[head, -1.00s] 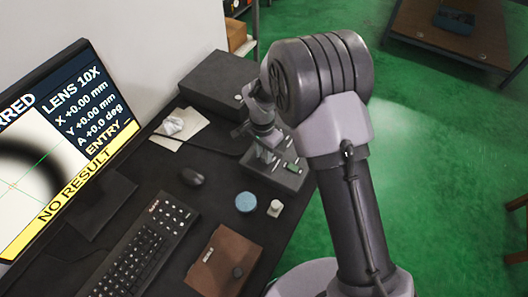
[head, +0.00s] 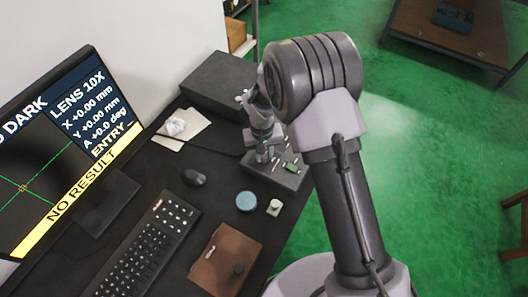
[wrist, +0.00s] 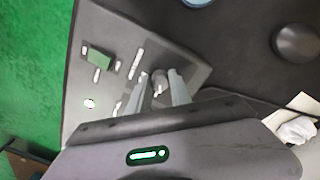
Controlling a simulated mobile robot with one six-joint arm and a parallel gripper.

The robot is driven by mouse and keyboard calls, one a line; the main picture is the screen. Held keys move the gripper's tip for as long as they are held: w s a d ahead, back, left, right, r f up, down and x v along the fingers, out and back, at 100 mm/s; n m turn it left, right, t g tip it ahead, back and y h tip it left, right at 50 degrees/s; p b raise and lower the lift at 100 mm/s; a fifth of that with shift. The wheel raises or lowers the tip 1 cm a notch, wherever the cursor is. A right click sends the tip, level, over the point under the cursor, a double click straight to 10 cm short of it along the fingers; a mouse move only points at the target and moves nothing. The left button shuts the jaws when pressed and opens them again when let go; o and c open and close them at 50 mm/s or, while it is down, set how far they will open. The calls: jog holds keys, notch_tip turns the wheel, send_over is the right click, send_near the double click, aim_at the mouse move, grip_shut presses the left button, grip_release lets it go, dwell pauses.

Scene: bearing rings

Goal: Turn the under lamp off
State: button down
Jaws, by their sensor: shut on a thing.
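The measuring instrument's dark base (head: 262,172) stands at the back right of the desk. In the wrist view its grey panel (wrist: 105,55) carries a green block (wrist: 97,56), white markings and a small round knob (wrist: 159,78). My gripper (wrist: 157,84) has its two pale fingers on either side of this knob, shut on it. In the head view my gripper (head: 264,138) is over the base, partly hidden by my arm. The monitor (head: 50,160) shows a dark picture with green crosshairs, the word DARK and a yellow NO RESULT bar. Which lamp the knob belongs to cannot be read.
A black box (head: 215,82) stands behind the instrument. A mouse (head: 194,178), keyboard (head: 145,250), blue disc (head: 246,201), small pale part (head: 274,207) and brown pad (head: 222,262) lie on the desk. A crumpled white cloth (head: 175,127) lies on paper. Green floor is open to the right.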

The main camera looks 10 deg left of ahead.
aim_at(264, 158)
jog(key=n+p, duration=0.2)
jog(key=n, duration=0.4)
jog(key=shift+r, duration=0.1)
jog(key=n+p, duration=0.1)
jog(key=n, duration=0.5)
jog(key=shift+w+p, duration=0.1)
jog(key=shift+p, duration=0.2)
dwell(0.3)
jog(key=c, duration=1.2)
grip_release()
jog(key=shift+d, duration=0.1)
jog(key=r+p, duration=0.1)
jog(key=r, duration=0.4)
jog(key=r+p, duration=0.2)
jog(key=r, duration=0.4)
jog(key=r+p, duration=0.2)
jog(key=r, duration=0.4)
jog(key=shift+s+r, duration=0.1)
jog(key=shift+s, duration=0.25)
